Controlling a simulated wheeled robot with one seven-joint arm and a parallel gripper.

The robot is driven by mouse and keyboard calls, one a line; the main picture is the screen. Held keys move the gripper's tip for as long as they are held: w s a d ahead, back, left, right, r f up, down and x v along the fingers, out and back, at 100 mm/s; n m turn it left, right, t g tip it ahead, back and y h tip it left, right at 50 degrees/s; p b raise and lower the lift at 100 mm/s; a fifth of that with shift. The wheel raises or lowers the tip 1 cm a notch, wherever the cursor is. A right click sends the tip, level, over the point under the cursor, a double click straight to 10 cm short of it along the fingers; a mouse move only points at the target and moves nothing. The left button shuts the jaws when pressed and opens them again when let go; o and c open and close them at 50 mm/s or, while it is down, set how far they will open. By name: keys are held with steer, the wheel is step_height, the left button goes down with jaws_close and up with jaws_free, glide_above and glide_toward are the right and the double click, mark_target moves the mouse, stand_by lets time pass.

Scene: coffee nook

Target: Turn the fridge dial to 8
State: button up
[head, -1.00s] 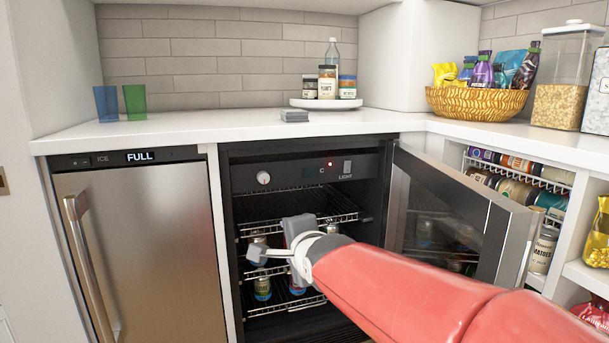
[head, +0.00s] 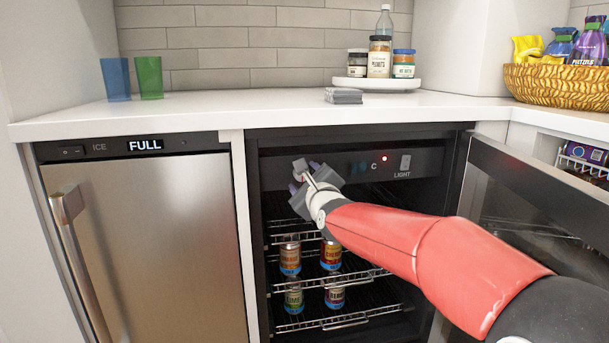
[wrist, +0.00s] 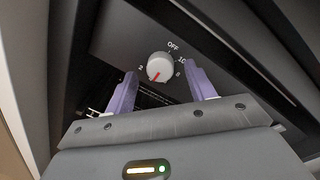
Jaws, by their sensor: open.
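The fridge dial (wrist: 160,67) is a small round white knob with a red pointer, on the dark control panel (wrist: 120,40) inside the open fridge. In the wrist view, OFF, 2, 10 and 8 show around it. The red pointer aims down and to the left, past the 2. My gripper (wrist: 162,80) is open, with one purple finger on each side of the dial. I cannot tell whether either finger touches it. In the head view my gripper (head: 304,182) covers the dial at the left of the panel (head: 345,168).
The fridge's glass door (head: 535,215) stands open on the right. Wire racks with several cans (head: 290,258) are below my gripper. A red light (head: 384,158) and a LIGHT switch (head: 405,162) are right on the panel. The white counter (head: 250,106) is above.

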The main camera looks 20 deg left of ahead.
steer(key=shift+x, duration=0.95)
steer(key=c, duration=1)
